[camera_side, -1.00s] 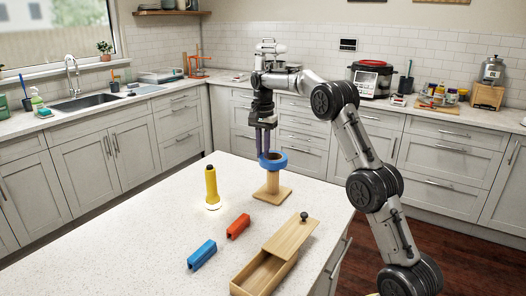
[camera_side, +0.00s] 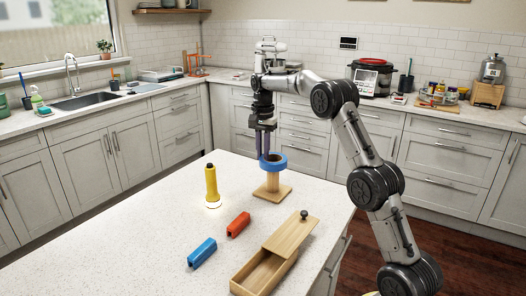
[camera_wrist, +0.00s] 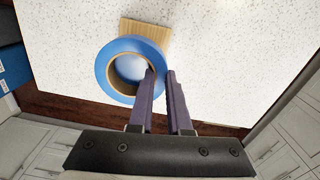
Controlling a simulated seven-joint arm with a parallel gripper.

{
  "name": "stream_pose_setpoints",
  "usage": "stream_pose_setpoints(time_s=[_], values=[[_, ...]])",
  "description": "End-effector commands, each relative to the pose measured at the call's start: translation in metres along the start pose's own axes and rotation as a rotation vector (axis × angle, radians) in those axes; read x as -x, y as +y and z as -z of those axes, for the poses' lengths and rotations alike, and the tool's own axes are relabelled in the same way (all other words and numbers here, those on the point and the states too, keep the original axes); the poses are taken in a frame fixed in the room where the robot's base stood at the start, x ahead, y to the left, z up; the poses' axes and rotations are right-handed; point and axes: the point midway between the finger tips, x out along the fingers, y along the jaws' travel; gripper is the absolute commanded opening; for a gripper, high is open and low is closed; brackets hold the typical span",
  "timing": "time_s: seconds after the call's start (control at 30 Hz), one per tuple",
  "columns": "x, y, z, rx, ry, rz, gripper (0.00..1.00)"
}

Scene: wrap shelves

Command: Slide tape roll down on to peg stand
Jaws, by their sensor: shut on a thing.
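The tape roll (camera_side: 273,165) is a blue ring with a brown core, held level at the top of the peg stand's post. The wooden peg stand (camera_side: 272,193) has a square base on the counter and a thick upright post. I cannot tell whether the roll is around the post's top or just above it. My gripper (camera_side: 267,153) points down and is shut on the roll's wall. In the wrist view, one finger of my gripper (camera_wrist: 161,74) is inside the tape roll (camera_wrist: 105,70) and one outside. The roll covers part of the stand's base (camera_wrist: 148,30).
A yellow flashlight (camera_side: 211,183) stands upright left of the stand. A red block (camera_side: 238,224) and a blue block (camera_side: 202,253) lie in front. An open wooden box (camera_side: 262,275) with a sliding lid (camera_side: 291,232) is near the right counter edge. The counter's left side is clear.

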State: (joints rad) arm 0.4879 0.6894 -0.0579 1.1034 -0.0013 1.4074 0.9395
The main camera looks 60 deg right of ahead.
Motion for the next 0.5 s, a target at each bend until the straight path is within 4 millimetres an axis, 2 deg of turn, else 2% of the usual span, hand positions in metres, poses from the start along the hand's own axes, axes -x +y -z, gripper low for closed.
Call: stream_pose_setpoints(time_s=[0.5], values=[[-0.012,0.0,0.0,0.0,0.0,-0.001,0.0]])
